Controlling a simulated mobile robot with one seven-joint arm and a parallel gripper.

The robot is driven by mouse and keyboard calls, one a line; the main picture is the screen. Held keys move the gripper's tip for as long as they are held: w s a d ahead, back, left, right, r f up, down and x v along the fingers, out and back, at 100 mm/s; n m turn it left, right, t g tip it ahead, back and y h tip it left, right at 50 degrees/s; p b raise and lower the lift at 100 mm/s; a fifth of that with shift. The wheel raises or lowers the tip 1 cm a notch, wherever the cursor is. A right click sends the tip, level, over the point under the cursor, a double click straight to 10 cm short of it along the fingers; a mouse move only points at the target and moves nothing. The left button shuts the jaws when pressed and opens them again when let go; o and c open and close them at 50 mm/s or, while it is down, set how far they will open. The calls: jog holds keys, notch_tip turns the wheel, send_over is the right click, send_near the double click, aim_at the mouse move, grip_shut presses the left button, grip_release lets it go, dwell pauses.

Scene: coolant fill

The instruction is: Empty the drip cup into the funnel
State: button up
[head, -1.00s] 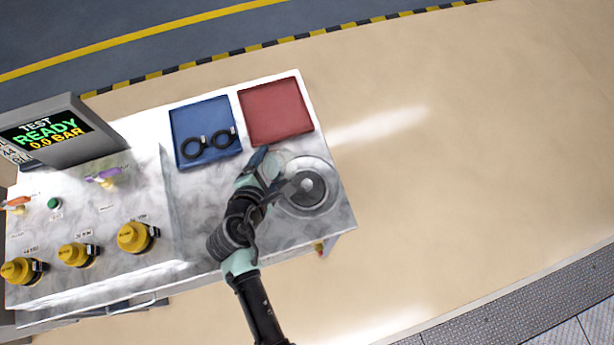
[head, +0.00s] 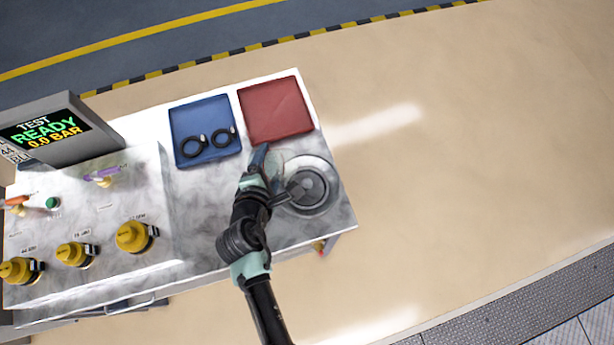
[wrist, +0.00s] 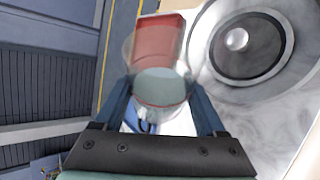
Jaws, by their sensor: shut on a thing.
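My gripper (wrist: 160,92) is shut on a clear drip cup (wrist: 160,55), with one blue finger on each side of it. Grey-blue liquid shows in the cup's lower part in the wrist view. How far the cup tilts is hard to tell. In the head view my gripper (head: 272,170) is at the left edge of the round steel funnel (head: 326,203), and the cup is only faintly seen. The funnel, with a dark ring and a shiny centre, also shows at the right of the wrist view (wrist: 283,84), beside the cup.
A red tray (head: 275,110) and a blue tray (head: 190,118) holding black rings lie behind my gripper. Yellow knobs (head: 131,237) and a test screen (head: 45,135) reading READY, 0.0 BAR stand to the left. Floor is clear right of the bench.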

jog(key=shift+f+y+b, duration=0.15)
jog(key=shift+y+b, duration=0.15)
jog(key=shift+d+r+m+y, duration=0.1)
jog(key=shift+r+m+y, duration=0.35)
jog(key=shift+m+y, duration=0.15)
dwell(1.0)
jog(key=shift+s+d+f+m+t+y+p, duration=0.1)
jog(key=shift+d+f+m+t+y+p, duration=0.15)
jog(key=shift+d, duration=0.1)
jog(key=shift+s+d+f+m+t+y+p, duration=0.1)
jog(key=shift+d+m+t+y+p, duration=0.05)
jog(key=shift+d+m+y, duration=0.15)
dwell(0.7)
jog(key=shift+d+f+m+y+b, duration=0.25)
jog(key=shift+f+m+y+b, duration=0.1)
jog(key=shift+y+b, duration=0.15)
dwell(0.9)
jog(key=shift+r+p, duration=0.4)
jog(key=shift+p, duration=0.15)
jog(key=shift+w+a+r+n+h, duration=0.2)
jog(key=shift+n+h, duration=0.2)
jog(key=shift+h, duration=0.15)
jog(key=shift+a+n+h+b, duration=0.3)
jog(key=shift+a+b, duration=0.05)
jog(key=shift+a, duration=0.3)
jog(key=shift+r, duration=0.1)
